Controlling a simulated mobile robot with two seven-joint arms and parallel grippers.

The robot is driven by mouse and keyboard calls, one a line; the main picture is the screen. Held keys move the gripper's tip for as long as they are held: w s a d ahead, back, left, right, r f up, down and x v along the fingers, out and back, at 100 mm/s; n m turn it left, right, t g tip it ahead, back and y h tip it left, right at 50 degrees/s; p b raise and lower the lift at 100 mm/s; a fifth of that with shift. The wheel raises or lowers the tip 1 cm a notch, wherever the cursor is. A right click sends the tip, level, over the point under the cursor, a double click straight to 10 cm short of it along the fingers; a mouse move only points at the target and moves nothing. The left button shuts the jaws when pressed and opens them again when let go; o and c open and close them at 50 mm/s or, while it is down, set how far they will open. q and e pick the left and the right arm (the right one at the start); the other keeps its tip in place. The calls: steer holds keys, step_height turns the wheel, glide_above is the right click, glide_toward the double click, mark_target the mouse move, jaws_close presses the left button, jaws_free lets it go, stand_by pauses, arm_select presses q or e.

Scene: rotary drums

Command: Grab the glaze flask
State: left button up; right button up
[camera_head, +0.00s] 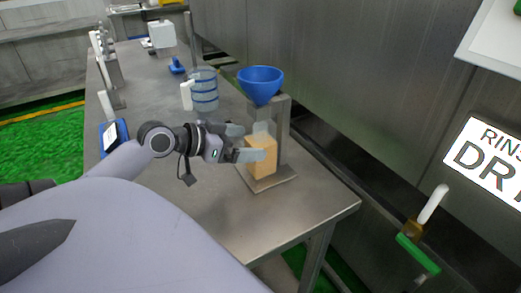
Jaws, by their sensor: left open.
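The likely glaze flask (261,157) is a squarish vessel with tan-orange lower part and a clear upper part. It stands upright on a metal stand (270,183) under a blue funnel (260,82), near the right edge of the steel table. My left gripper (250,142) reaches in from the left, its fingers open and pointing at the flask. One fingertip overlaps the flask's front in the picture; I cannot tell whether it touches. My right gripper is not in view.
A clear jug with blue bands (204,92) stands behind my gripper on the steel table (225,210). A blue device (113,136) sits at the left edge. The front of the table is clear. A metal wall (330,60) rises at the right.

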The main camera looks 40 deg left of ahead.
mark_target(261, 144)
arm_select(q)
steer(key=shift+d+p+x, duration=0.15)
steer(key=shift+x, duration=1)
steer(key=shift+d+p+x, duration=0.15)
steer(key=shift+x, duration=1.05)
steer(key=shift+s, duration=0.1)
steer(key=shift+c, duration=0.3)
steer(key=c, duration=1)
steer(key=shift+c, duration=0.2)
